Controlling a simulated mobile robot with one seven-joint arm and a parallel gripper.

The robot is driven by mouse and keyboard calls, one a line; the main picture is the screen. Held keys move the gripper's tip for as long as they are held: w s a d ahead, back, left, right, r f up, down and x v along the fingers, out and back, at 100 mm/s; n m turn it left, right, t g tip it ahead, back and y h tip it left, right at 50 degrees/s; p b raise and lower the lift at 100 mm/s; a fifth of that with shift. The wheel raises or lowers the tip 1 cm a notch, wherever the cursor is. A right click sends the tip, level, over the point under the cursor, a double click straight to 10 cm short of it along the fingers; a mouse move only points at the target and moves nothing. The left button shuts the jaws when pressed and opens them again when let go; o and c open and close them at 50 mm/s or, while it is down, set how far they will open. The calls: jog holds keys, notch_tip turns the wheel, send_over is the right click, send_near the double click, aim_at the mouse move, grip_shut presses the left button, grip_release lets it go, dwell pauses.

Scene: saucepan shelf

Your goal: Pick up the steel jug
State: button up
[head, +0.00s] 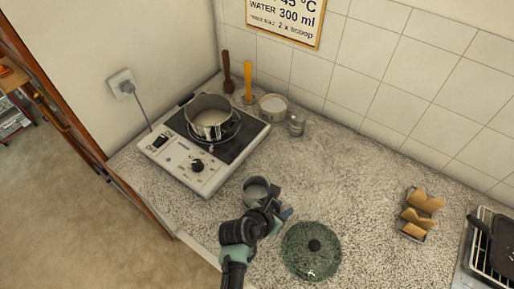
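A small grey metallic cup-like vessel, which looks like the steel jug (256,185), stands upright on the speckled counter in front of the hot plate. Its round mouth faces up and its inside looks pale. My gripper (270,200) is right beside it, at its lower right in the head view, and overlaps its near edge. The wrist hides the fingertips, so I cannot tell whether they touch the jug or how far apart they are.
A saucepan (211,121) sits on the hot plate (190,168) behind the jug. A white bowl (273,107) and a small glass (297,124) stand near the wall. A dark green round lid (309,262) lies right of my arm.

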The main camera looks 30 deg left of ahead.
jog(key=shift+w+f, duration=0.1)
grip_shut()
dwell(1.4)
